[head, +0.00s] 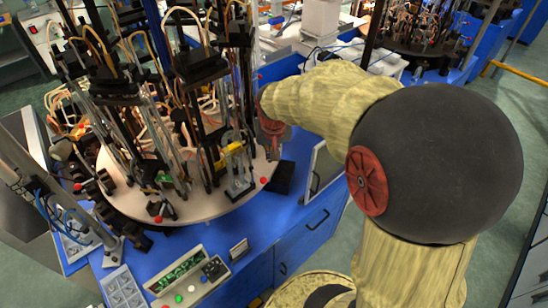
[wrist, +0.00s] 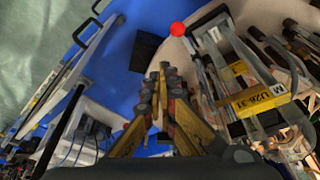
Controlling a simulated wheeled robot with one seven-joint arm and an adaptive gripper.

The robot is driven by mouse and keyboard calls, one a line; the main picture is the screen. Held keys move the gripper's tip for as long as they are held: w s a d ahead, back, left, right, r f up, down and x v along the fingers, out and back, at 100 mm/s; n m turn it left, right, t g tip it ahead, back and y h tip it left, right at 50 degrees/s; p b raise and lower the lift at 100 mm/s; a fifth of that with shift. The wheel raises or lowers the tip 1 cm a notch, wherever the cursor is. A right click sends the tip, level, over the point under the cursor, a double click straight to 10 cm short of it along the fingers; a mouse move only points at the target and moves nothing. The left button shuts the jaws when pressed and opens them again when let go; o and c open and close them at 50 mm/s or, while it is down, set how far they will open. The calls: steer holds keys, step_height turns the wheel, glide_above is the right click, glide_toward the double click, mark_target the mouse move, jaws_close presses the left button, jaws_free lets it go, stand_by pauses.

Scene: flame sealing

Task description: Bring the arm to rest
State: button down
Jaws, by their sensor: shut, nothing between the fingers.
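My gripper (wrist: 163,74) is in the lower middle of the wrist view. Its two fingers come together at the tips with nothing between them. The fingertips are hard to make out there. In the wrist view the turntable's pale edge (wrist: 180,62) lies just beyond and to the right of the fingers.
The blue workbench (head: 225,262) carries the turntable, crowded with rods and tubes. A control box (head: 187,284) and clear tray (head: 122,290) stand at its front. A black block (head: 283,178) sits beside the turntable. A yellow-labelled fixture (wrist: 262,95) stands close right of my fingers.

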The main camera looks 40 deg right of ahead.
steer(key=shift+r, duration=0.15)
stand_by(0.5)
steer(key=s+a+r+n+t+y+b, duration=0.1)
steer(key=s+a+n+b, duration=0.5)
steer(key=s+a, duration=1.1)
step_height(320, 180, up, 2)
steer(key=shift+s+a+r+t+y+b, duration=0.25)
steer(key=shift+t+y+b, duration=0.15)
steer(key=shift+t+b, duration=0.6)
steer(key=c, duration=2.5)
jaws_free()
steer(key=shift+c, duration=0.2)
